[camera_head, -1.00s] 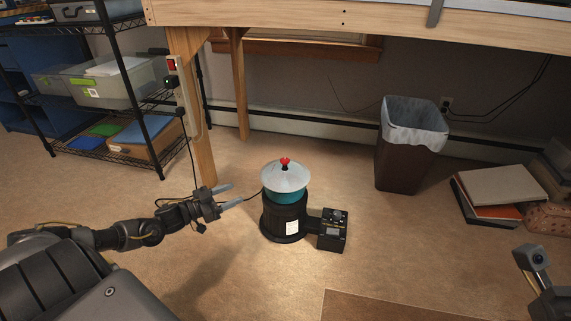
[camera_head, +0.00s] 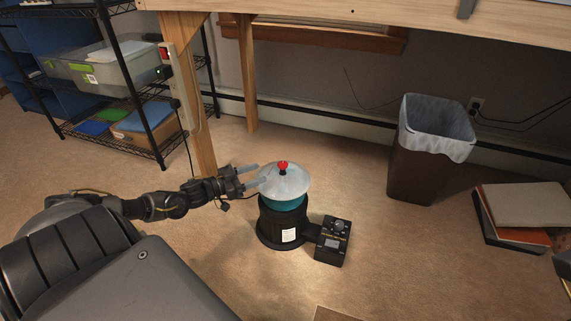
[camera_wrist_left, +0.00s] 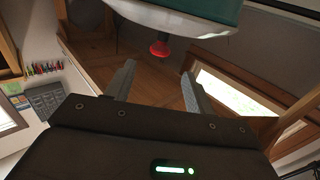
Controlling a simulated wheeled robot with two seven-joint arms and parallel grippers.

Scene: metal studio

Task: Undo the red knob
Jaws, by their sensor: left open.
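The red knob (camera_head: 283,165) sits on top of a whitish domed lid (camera_head: 287,182) over a teal vessel (camera_head: 285,204), which stands on a black cylindrical base (camera_head: 281,228). My left gripper (camera_head: 262,175) is open and empty, just left of the knob and close to the lid. In the left wrist view the knob (camera_wrist_left: 159,49) shows ahead of and between the open fingers (camera_wrist_left: 158,82), apart from them, with the lid (camera_wrist_left: 170,20) upside down in the picture. My right gripper is not in view.
A black control box (camera_head: 333,240) is attached to the base's right. A bin (camera_head: 428,150) stands to the right, with books (camera_head: 525,213) beyond it. A wooden table leg (camera_head: 193,110) and wire shelf (camera_head: 150,135) stand behind my left arm. The floor in front is mostly clear.

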